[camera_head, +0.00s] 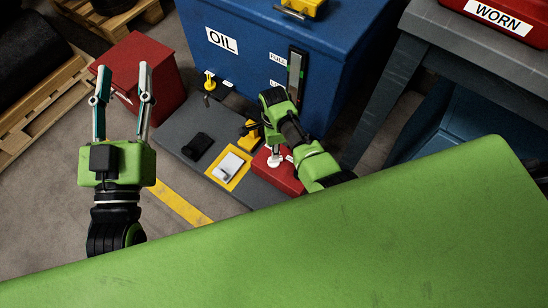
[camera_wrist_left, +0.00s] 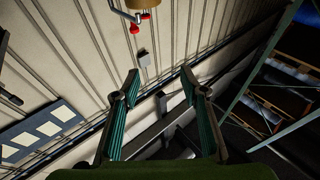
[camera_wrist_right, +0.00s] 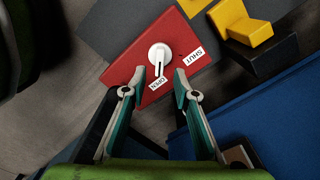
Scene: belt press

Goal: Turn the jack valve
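The jack valve (camera_wrist_right: 160,54) is a white round knob with a short lever on a red block (camera_wrist_right: 205,45). In the right wrist view the lever points toward the OPEN label (camera_wrist_right: 158,83); the SHUT label (camera_wrist_right: 196,56) is to its right. My right gripper (camera_wrist_right: 160,77) is open, with a fingertip on either side of the lever's end and visible gaps to both. The head view also shows the white valve (camera_head: 274,158), partly behind my right gripper. My left gripper (camera_head: 123,70) is open and empty, raised away from the valve.
A blue OIL tank (camera_head: 240,70) stands behind the dark base plate (camera_head: 180,148). A yellow block (camera_wrist_right: 248,28) sits close to the valve. A red box (camera_head: 150,75) stands near my left gripper. A grey bench (camera_head: 470,60) is at the right.

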